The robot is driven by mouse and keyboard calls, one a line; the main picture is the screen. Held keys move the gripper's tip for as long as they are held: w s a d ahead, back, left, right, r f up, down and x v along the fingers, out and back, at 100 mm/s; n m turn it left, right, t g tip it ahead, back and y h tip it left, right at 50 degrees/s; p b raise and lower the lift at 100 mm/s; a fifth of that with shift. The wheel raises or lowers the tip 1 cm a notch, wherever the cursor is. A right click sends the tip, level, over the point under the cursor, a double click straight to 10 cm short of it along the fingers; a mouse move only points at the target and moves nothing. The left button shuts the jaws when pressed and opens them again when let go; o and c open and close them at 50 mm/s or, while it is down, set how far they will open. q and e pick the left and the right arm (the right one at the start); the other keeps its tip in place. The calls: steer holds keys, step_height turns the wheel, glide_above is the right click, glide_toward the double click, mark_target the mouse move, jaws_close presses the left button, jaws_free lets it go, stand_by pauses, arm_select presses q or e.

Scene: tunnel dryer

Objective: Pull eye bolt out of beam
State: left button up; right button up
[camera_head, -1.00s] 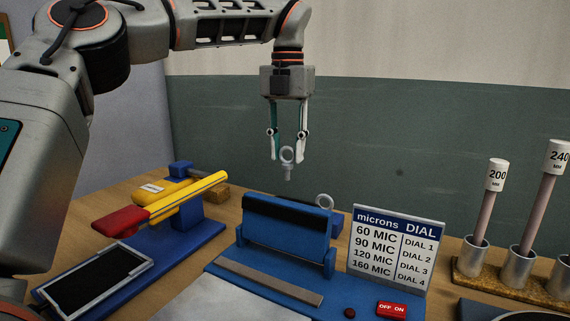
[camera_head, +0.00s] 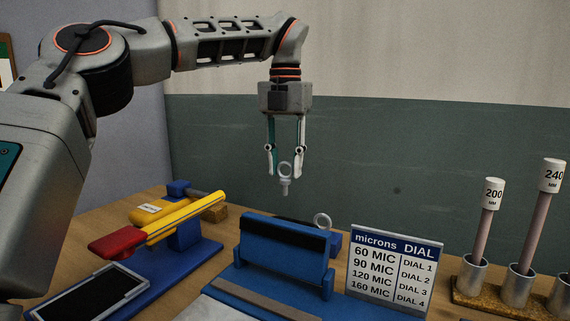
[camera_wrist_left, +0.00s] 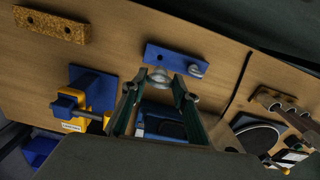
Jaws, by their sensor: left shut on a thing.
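My left gripper (camera_head: 285,172) hangs fingers down above the bench and is shut on a grey eye bolt (camera_head: 285,178). The bolt hangs upright, its shank pointing down and free in the air. The same bolt shows between the fingertips in the left wrist view (camera_wrist_left: 159,76). The blue beam (camera_head: 335,243) lies on the bench behind the blue sealer and is mostly hidden by it; it shows better in the left wrist view (camera_wrist_left: 165,54). A second eye bolt (camera_head: 322,219) stands in the beam's right end. My right gripper is not in view.
In front of the beam stands a blue sealer (camera_head: 283,245) with a white microns dial sign (camera_head: 390,268) at its right. A yellow and red lever device (camera_head: 175,215) stands left. Labelled rods in metal cups (camera_head: 520,283) stand right. Air around the held bolt is clear.

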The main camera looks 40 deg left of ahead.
arm_select(q)
steer(key=shift+r, duration=0.2)
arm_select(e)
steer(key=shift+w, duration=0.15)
arm_select(q)
steer(key=shift+r, duration=0.25)
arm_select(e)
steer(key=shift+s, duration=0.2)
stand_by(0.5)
arm_select(q)
steer(key=shift+r+p, duration=0.7)
steer(key=shift+r, duration=0.9)
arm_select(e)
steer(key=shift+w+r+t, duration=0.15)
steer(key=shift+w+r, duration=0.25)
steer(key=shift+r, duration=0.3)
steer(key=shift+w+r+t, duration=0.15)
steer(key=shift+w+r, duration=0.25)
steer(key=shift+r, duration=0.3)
arm_select(q)
steer(key=shift+f, duration=0.1)
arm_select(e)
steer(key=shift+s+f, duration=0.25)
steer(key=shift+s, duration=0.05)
